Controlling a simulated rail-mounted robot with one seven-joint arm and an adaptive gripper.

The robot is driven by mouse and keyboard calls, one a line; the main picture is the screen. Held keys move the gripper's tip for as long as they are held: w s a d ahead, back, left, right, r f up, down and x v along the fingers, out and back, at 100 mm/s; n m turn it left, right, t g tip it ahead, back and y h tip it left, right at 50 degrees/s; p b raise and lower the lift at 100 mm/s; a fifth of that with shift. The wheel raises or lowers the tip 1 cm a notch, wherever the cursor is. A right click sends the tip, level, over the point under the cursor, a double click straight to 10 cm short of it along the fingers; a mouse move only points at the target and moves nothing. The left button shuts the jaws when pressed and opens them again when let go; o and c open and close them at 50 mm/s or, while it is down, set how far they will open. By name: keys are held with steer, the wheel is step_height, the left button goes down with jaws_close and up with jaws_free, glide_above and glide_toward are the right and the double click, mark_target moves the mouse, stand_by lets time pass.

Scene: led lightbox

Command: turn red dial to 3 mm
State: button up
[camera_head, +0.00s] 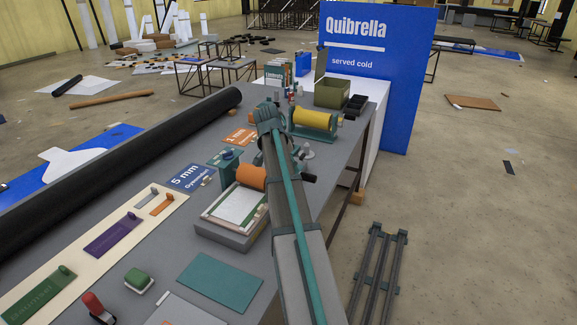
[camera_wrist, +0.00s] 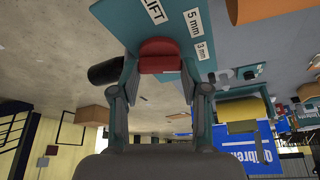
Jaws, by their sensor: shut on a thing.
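The red dial (camera_wrist: 160,48) sits on a teal panel (camera_wrist: 122,18) in the wrist view. White labels on the panel read "LIFT", "5 mm" (camera_wrist: 194,22) and "3 mm" (camera_wrist: 202,50). My gripper (camera_wrist: 160,66) is shut on the dial, with a finger on either side of it. Which mark the dial points to cannot be told. In the head view my arm hides the dial and my fingertips, beside the press with the orange roller (camera_head: 250,177).
A black cylindrical handle (camera_wrist: 106,71) is close to one finger; it also shows in the head view (camera_head: 308,178). A yellow roller machine (camera_head: 314,119) and an olive box (camera_head: 332,93) stand farther back. A long black roll (camera_head: 120,165) lies along the table's left side.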

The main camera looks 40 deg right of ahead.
steer(key=o, duration=1.1)
steer(key=shift+o, duration=0.2)
steer(key=v, duration=1.2)
